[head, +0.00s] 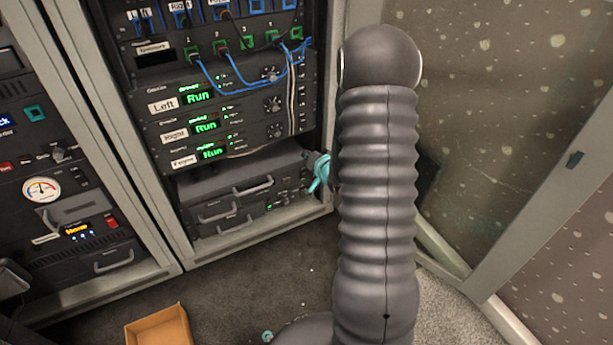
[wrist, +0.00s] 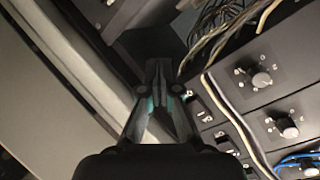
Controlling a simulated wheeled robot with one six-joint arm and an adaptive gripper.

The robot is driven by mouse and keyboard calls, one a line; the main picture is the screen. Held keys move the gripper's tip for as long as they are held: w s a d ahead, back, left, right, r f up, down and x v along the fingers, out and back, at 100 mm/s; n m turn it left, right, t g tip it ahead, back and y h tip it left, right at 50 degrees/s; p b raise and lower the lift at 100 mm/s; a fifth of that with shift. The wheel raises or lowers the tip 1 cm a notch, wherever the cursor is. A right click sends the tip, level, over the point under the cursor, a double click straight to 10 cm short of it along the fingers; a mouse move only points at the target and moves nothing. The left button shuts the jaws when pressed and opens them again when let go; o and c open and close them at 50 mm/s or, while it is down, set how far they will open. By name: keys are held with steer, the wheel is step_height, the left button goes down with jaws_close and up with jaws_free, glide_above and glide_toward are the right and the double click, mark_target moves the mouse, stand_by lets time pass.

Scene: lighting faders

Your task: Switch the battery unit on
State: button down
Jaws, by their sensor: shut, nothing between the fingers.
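No readable label in either view marks the battery unit, so I cannot tell for sure which unit it is. Low in the middle rack are dark units with handles (head: 235,205); one shows a small green light. My gripper (wrist: 163,75) is shut and empty in the wrist view, its fingers pointing up the picture. Small dark rocker switches (wrist: 206,117) on the rack fronts lie just right of the fingers, apart from them as far as I can tell. In the head view, the teal part of my gripper (head: 319,170) shows at the rack's right edge; my arm hides the rest.
Three units reading "Run" (head: 205,126) sit above, with blue cables (head: 235,85) over them. The wrist view shows knobs (wrist: 262,80), loose cables (wrist: 225,30) and a pale rack frame (wrist: 75,75). An open cardboard box (head: 160,328) lies on the floor.

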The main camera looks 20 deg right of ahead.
mark_target(304, 173)
steer(key=s+d+f+m+t+p, duration=0.1)
steer(key=s+f+m+t, duration=0.2)
steer(key=f, duration=0.4)
steer(key=s+d+f+m+t, duration=0.1)
steer(key=s+f+m+t, duration=0.2)
steer(key=s+f+m, duration=0.3)
step_height(304, 173, down, 2)
steer(key=shift+s+f+y+p, duration=0.25)
steer(key=shift+s+y+p, duration=0.15)
steer(key=shift+s, duration=0.35)
steer(key=shift+w, duration=0.1)
steer(key=w, duration=0.4)
steer(key=w+r, duration=0.1)
steer(key=w, duration=0.8)
steer(key=shift+w+a+r, duration=0.25)
steer(key=shift+w+r, duration=0.1)
